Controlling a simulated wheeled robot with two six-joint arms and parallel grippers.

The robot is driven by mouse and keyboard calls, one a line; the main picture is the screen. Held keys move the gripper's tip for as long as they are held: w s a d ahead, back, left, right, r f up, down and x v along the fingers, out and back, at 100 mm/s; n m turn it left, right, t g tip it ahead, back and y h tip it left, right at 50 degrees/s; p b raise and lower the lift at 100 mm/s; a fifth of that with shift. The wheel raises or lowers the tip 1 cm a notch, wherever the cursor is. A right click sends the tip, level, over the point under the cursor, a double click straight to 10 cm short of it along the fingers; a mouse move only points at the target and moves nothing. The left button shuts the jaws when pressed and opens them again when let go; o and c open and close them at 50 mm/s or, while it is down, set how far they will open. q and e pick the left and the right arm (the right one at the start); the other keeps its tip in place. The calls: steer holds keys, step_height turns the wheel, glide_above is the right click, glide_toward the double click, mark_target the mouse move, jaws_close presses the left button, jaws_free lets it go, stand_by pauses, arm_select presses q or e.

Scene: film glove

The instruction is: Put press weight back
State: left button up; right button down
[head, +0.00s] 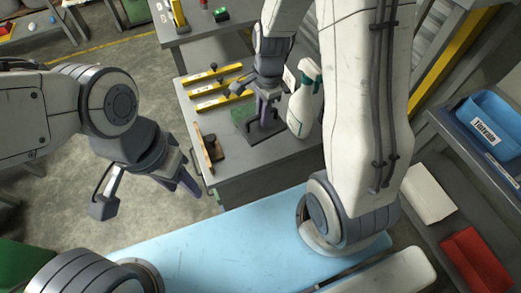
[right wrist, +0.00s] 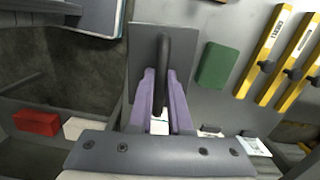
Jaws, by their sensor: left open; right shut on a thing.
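The press weight looks like a flat grey plate with a dark bar handle. In the right wrist view the press weight (right wrist: 140,45) fills the middle top. My right gripper (right wrist: 160,115) has its purple fingers shut on the handle. In the head view my right gripper (head: 264,112) is over the grey workbench (head: 245,185), and the plate shows only partly below it. I cannot tell whether the plate touches the bench. A green block (right wrist: 214,66) lies right beside the plate; it also shows in the head view (head: 241,116). My left gripper (head: 178,180) is open and empty, left of the bench.
Several yellow levels (head: 212,85) lie behind the weight. A white and green spray bottle (head: 303,105) stands close right of my right gripper. A wooden tool (head: 208,148) is at the bench's left edge. A blue tub (head: 492,122) sits on the right shelf. A light blue surface (head: 250,235) is in front.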

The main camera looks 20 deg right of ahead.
mark_target(261, 129)
steer(key=shift+a+m, duration=0.1)
steer(key=shift+m, duration=0.4)
steer(key=shift+s+f, duration=0.1)
steer(key=shift+f, duration=0.1)
step_height(261, 129, down, 6)
steer(key=shift+r+b, duration=0.15)
steer(key=shift+b, duration=0.3)
steer(key=shift+f+b, duration=0.45)
steer(key=shift+f, duration=1.4)
steer(key=shift+f, duration=0.1)
steer(key=c, duration=0.8)
jaws_free()
steer(key=shift+c, duration=0.2)
